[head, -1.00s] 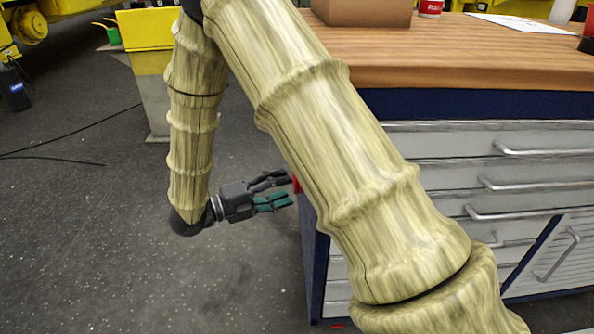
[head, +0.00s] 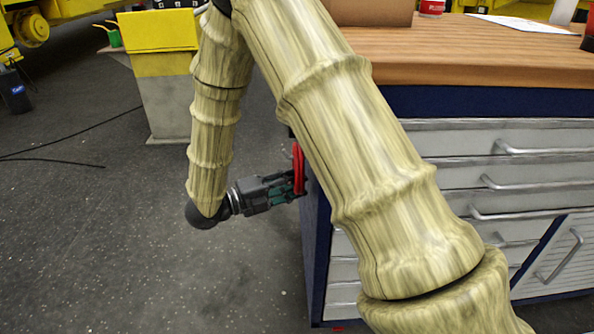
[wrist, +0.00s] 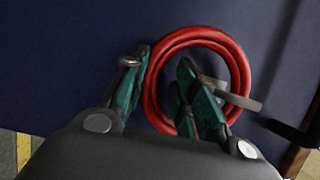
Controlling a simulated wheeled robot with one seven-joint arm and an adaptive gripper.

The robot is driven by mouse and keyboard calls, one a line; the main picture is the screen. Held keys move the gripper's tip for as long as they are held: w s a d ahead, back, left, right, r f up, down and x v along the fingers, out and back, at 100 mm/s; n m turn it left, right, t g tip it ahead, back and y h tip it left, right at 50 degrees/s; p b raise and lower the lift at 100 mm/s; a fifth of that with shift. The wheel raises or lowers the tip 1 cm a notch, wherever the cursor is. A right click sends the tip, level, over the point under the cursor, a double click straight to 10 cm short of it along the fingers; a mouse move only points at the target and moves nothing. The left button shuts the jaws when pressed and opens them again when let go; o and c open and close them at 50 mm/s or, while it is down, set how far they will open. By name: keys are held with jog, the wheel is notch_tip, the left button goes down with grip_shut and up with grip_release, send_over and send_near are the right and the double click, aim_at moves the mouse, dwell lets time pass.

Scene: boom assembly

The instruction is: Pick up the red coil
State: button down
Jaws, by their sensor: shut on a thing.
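The red coil (wrist: 151,90) is a round hose loop against the dark blue cabinet side in the wrist view. In the head view it shows as a narrow red strip (head: 298,165) at the cabinet's side, partly behind my arm. My gripper (wrist: 163,78) is shut on the coil's left strand, with one finger outside the ring and the other inside it. In the head view my gripper (head: 291,187) reaches right to the coil. A grey peg (wrist: 233,98) crosses the ring's right side, and the coil appears to hang on it.
The blue cabinet (head: 318,245) with grey drawers and a wooden top (head: 470,60) stands to the right. A cardboard box (head: 365,10) is on the top. A yellow-topped stand (head: 158,32) is at the back left.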

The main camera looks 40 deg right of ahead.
jog(key=w+a+r+p, duration=0.1)
jog(key=a+p, duration=0.1)
jog(key=a, duration=0.7)
jog(key=w+a+r+p, duration=0.2)
jog(key=a+p, duration=0.1)
jog(key=a, duration=0.5)
jog(key=shift+a+r, duration=0.15)
jog(key=shift+a, duration=0.25)
jog(key=shift+d, duration=0.1)
